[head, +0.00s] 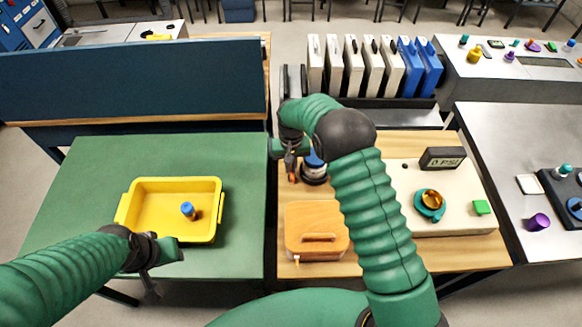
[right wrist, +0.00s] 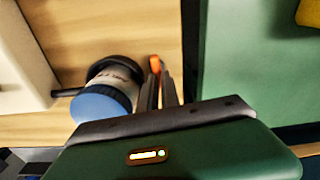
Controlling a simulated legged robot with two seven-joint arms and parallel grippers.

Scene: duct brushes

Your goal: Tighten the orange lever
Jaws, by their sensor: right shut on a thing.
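The orange lever (head: 292,178) shows as a small orange piece at my right gripper (head: 290,167) in the head view. In the right wrist view the orange lever (right wrist: 155,64) is between the tips of the dark fingers of my right gripper (right wrist: 162,82), which is shut on it; the fingers hide most of it. Beside it stands a round canister (head: 315,168) with a black band and a blue top, also in the right wrist view (right wrist: 105,98). My left gripper (head: 153,287) is over the front edge of the green table, away from the lever; its jaws are unclear.
A tan wooden box (head: 315,222) with a handle is in front of the canister. A white panel (head: 455,195) with a brass knob and a green button is on the right. A yellow tray (head: 150,188) holding a small blue-topped piece (head: 188,210) sits on the green table (head: 85,190).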

